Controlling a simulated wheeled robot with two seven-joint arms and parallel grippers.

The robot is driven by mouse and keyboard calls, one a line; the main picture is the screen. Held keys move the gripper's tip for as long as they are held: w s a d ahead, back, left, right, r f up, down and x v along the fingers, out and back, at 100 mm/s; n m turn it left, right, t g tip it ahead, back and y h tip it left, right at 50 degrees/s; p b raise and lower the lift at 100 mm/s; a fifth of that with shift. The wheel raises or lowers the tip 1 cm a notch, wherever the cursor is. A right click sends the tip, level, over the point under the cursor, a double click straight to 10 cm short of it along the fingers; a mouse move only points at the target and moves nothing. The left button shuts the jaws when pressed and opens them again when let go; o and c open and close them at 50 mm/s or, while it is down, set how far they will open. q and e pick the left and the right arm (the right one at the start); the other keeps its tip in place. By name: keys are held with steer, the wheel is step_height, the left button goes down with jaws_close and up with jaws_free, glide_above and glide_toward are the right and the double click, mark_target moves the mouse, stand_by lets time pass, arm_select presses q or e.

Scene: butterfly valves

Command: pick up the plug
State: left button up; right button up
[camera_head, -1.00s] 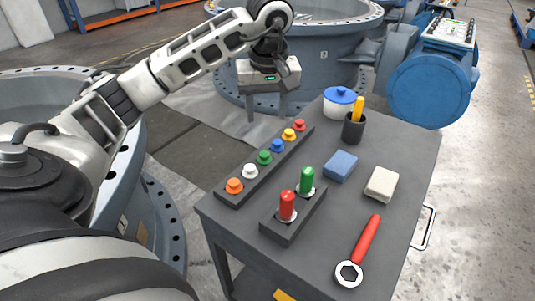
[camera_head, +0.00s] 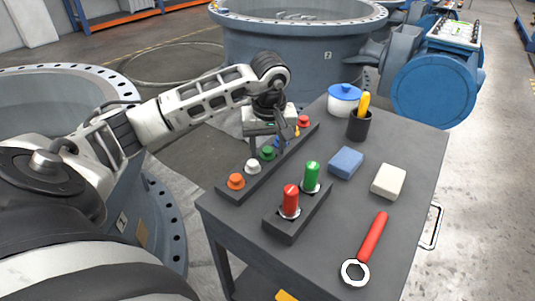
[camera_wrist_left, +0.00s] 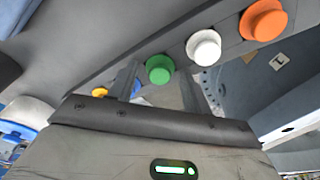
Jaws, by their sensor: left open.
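A red plug-like cylinder (camera_head: 290,199) and a green one (camera_head: 312,176) stand upright in a dark block on the table. Behind them a dark strip holds a row of coloured knobs: orange (camera_head: 236,181), white (camera_head: 252,166), green (camera_head: 268,153) and red (camera_head: 304,120). The blue and yellow knobs are partly hidden by my left gripper (camera_head: 267,142). It is open and empty, pointing down over the strip. In the left wrist view the green knob (camera_wrist_left: 159,69), white knob (camera_wrist_left: 203,47) and orange knob (camera_wrist_left: 264,20) show beyond the gripper. My right gripper is out of view.
The grey table (camera_head: 321,235) also holds a blue block (camera_head: 346,162), a pale block (camera_head: 388,181), a red-handled ring wrench (camera_head: 367,245), a dark cup (camera_head: 359,125) with a yellow item, and a white pot (camera_head: 344,101) with a blue lid. Large valve bodies stand around.

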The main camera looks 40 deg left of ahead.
arm_select(q)
jaws_close()
steer(key=shift+r, duration=0.1)
